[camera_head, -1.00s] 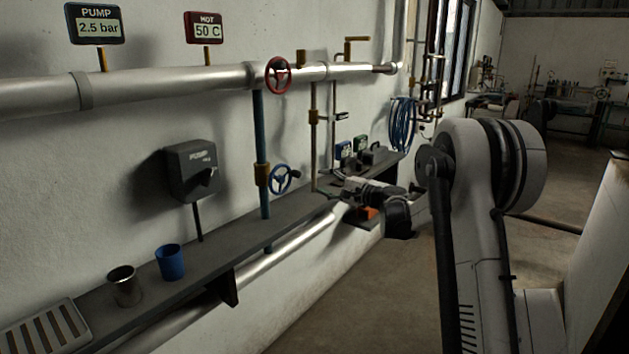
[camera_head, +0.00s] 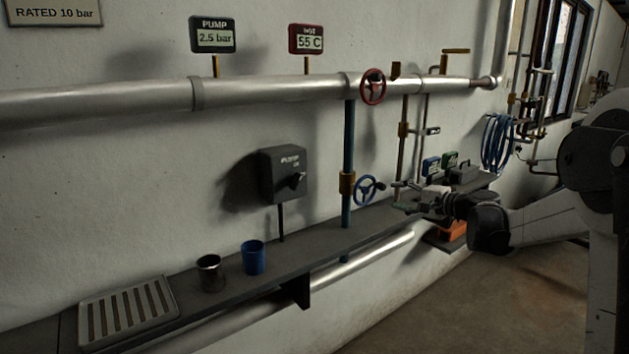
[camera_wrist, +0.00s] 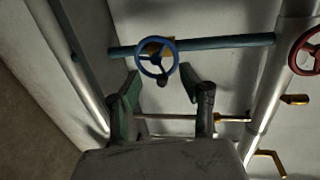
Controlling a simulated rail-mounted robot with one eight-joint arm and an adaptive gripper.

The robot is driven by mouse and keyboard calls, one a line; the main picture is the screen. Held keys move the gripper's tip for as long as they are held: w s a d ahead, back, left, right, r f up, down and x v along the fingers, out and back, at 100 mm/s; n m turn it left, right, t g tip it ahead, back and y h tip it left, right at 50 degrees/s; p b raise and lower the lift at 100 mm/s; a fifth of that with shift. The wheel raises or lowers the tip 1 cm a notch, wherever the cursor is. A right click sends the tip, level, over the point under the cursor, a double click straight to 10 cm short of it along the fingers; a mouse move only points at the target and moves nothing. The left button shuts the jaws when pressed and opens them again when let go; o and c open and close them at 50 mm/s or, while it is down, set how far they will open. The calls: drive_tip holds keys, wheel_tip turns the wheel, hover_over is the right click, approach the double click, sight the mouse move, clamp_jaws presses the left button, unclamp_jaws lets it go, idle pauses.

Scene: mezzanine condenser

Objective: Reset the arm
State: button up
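My gripper (camera_head: 399,196) is at the end of my arm, low over the shelf on the right side of the head view. In the wrist view my gripper (camera_wrist: 161,80) has its two fingers spread apart with nothing between them, so it is open and empty. The blue handwheel (camera_head: 369,190) on the vertical blue pipe is just left of the fingertips in the head view. In the wrist view the blue handwheel (camera_wrist: 157,58) shows beyond and between the fingertips. I cannot tell whether they touch it, but a gap seems to show.
A dark shelf (camera_head: 215,300) runs along the wall with a metal cup (camera_head: 210,274), a blue cup (camera_head: 253,258) and a slotted tray (camera_head: 126,312). A grey pump switch box (camera_head: 283,175) and a red handwheel (camera_head: 373,86) are above. Open floor (camera_head: 480,310) lies right of the shelf.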

drive_tip(key=s+a+r+n+g+h, duration=0.1)
drive_tip(key=s+a+n+g+h, duration=0.3)
drive_tip(key=s, duration=0.7)
drive_tip(key=s+a+r+n, duration=0.1)
drive_tip(key=s+a, duration=0.4)
drive_tip(key=s, duration=0.7)
drive_tip(key=s+d+f+n+h, duration=0.1)
drive_tip(key=s+f+n+h, duration=0.1)
drive_tip(key=s, duration=1)
drive_tip(key=s+d+f+n+g+h+p, duration=0.1)
drive_tip(key=s+f, duration=0.4)
drive_tip(key=s, duration=0.7)
drive_tip(key=d+n+h, duration=0.1)
drive_tip(key=n+h, duration=0.1)
drive_tip(key=shift+s+f+h, duration=0.4)
idle(2.7)
